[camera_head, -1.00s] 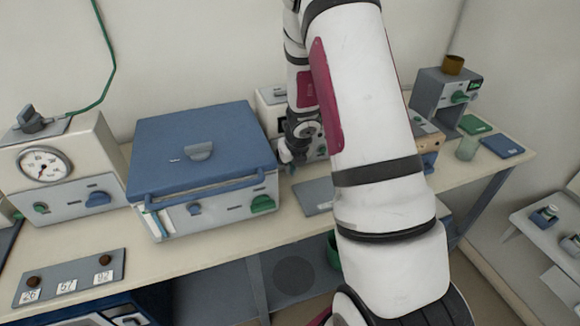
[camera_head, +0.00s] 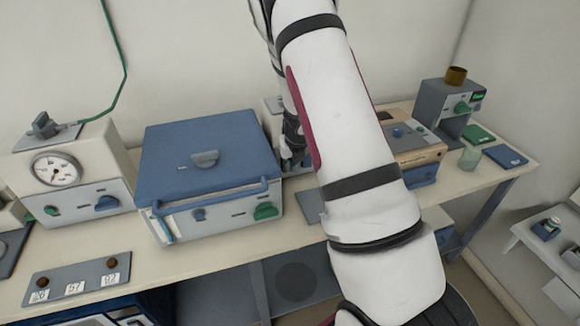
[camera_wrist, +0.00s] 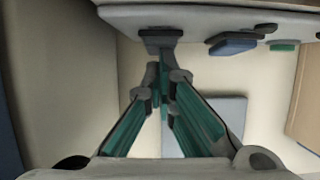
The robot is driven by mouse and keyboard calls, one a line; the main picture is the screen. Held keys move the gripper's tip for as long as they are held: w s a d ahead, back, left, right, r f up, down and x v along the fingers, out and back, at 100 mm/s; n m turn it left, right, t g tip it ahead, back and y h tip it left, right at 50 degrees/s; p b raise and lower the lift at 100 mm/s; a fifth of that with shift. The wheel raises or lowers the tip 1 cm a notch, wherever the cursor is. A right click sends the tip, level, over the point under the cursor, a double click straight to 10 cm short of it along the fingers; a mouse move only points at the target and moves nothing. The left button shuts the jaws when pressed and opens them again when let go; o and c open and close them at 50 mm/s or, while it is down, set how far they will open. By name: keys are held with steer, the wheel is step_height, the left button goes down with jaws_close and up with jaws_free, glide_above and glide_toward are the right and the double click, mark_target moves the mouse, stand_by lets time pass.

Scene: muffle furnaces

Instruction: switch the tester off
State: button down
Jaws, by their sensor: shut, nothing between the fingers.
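No readable label marks the tester. A pale device (camera_head: 271,108) stands at the back of the bench, mostly hidden behind my arm in the head view. In the wrist view a pale device front (camera_wrist: 205,20) runs along the top, with a dark block (camera_wrist: 160,38), a blue knob (camera_wrist: 235,44) and a green part (camera_wrist: 283,46) along it. My gripper (camera_wrist: 163,72) is shut and empty, its fingertips just below the dark block in the picture. I cannot tell whether they touch it. In the head view the fingertips are hidden.
A blue-lidded box (camera_head: 210,150) stands left of my gripper, and a wood-sided device (camera_head: 412,150) stands to the right. A grey plate (camera_wrist: 210,118) lies on the bench below the fingers. A gauge unit (camera_head: 88,150) stands far left.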

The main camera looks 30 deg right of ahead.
steer(key=shift+r, duration=0.1)
steer(key=shift+r+p, duration=0.55)
steer(key=shift+r, duration=0.15)
steer(key=shift+s, duration=0.1)
